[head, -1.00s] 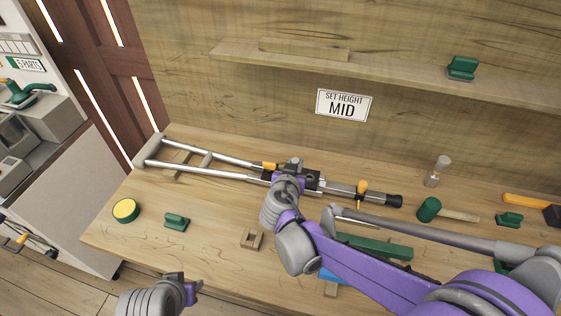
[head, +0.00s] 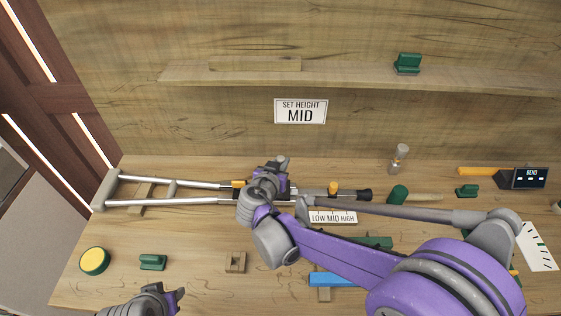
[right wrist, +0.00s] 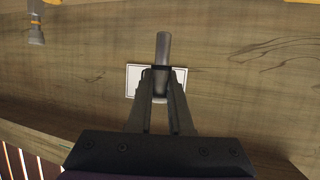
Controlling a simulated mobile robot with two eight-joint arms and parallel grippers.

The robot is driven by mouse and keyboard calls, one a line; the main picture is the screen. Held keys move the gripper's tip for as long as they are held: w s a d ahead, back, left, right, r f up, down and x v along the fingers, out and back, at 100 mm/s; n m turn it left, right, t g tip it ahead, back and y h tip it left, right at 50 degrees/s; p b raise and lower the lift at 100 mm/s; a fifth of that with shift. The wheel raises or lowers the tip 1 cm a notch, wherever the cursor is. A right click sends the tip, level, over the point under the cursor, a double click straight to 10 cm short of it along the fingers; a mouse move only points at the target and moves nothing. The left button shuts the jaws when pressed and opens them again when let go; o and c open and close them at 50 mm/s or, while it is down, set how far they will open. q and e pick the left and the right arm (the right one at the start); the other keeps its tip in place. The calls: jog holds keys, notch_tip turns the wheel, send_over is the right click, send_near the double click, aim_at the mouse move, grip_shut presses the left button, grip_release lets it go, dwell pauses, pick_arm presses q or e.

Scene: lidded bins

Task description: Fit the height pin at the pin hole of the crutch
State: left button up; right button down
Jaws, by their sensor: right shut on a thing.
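The crutch (head: 148,201) lies along the back of the bench, its grey padded end at the left and dark tip at the right. Two yellow parts sit on its shaft. My right gripper (head: 276,168) is above the middle of the crutch and hides part of it. In the right wrist view it is shut on a grey cylindrical pin (right wrist: 163,49), which sticks out beyond the fingertips. Whether the pin touches the crutch cannot be told; the pin hole is hidden. My left gripper (head: 178,298) is at the lower left, apart from the crutch; its jaws are unclear.
A sign (head: 300,111) on the back wall reads "SET HEIGHT MID". A label (head: 332,218) by the crutch reads "LOW MID HIGH". A green-headed mallet (head: 398,195), a yellow-topped round tin (head: 94,261) and a green block (head: 152,262) lie on the bench.

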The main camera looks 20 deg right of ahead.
pick_arm(q)
jog(key=shift+s+f+b, duration=0.2)
jog(key=shift+f+b, duration=0.4)
jog(key=shift+f, duration=0.15)
jog(key=shift+s+f+b, duration=0.25)
jog(key=shift+f+b, duration=0.4)
jog(key=shift+f, duration=0.1)
jog(key=shift+s+f+b, duration=0.2)
jog(key=shift+f+b, duration=0.4)
jog(key=shift+f, duration=0.15)
pick_arm(e)
jog(key=shift+f, duration=2.9)
pick_arm(q)
jog(key=shift+r, duration=0.15)
jog(key=shift+s+f+b, duration=0.15)
jog(key=shift+f+b, duration=0.55)
jog(key=shift+f, duration=0.15)
jog(key=shift+s+f+b, duration=0.1)
jog(key=shift+f+b, duration=0.6)
jog(key=shift+f, duration=0.15)
pick_arm(e)
jog(key=shift+f, duration=2.1)
jog(key=c, duration=0.8)
grip_release()
jog(key=shift+o, duration=0.2)
